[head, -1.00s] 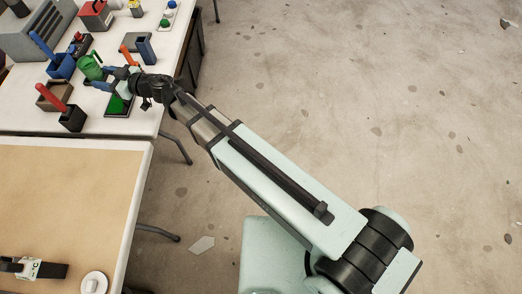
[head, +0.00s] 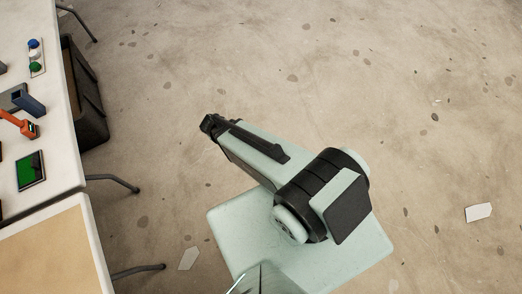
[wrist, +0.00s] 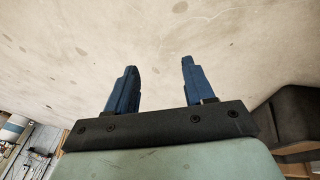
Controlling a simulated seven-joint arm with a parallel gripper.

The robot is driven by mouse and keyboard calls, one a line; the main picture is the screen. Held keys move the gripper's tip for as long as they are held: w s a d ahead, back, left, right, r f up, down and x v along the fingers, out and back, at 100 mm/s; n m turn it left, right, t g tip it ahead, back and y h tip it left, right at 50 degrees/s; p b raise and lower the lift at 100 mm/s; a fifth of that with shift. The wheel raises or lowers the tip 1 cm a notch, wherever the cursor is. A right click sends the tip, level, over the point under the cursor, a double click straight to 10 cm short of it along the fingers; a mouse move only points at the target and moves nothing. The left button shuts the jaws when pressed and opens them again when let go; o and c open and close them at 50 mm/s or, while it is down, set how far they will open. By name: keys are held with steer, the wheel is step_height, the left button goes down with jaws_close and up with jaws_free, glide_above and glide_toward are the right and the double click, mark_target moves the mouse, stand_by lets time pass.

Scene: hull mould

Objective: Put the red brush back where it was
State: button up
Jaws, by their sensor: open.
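In the wrist view my gripper (wrist: 159,66) is open, its two blue fingers apart with nothing between them and bare floor behind. An orange-red handled tool (head: 14,121) lies at the left edge of the head view on the white table (head: 59,133), partly cut off. I cannot tell whether it is the red brush. No other red-handled thing is in view now.
A dark blue block-like holder (head: 30,104), a green-screened tablet (head: 31,170) and a strip of coloured balls (head: 36,56) are on the table. A tan-topped table (head: 54,258) adjoins it in front. The floor to the right is mostly clear.

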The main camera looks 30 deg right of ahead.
steer(key=s+d+f+g, duration=0.1)
steer(key=s+d+g, duration=0.1)
steer(key=s, duration=0.7)
steer(key=s+d+f+m+g+y, duration=0.1)
steer(key=s+g, duration=0.3)
steer(key=s, duration=0.5)
steer(key=s+d+f+g+y, duration=0.1)
steer(key=s+d+g, duration=0.3)
steer(key=s, duration=0.5)
steer(key=shift+s+f+m, duration=0.2)
steer(key=shift+f+m, duration=0.05)
steer(key=shift+m, duration=0.05)
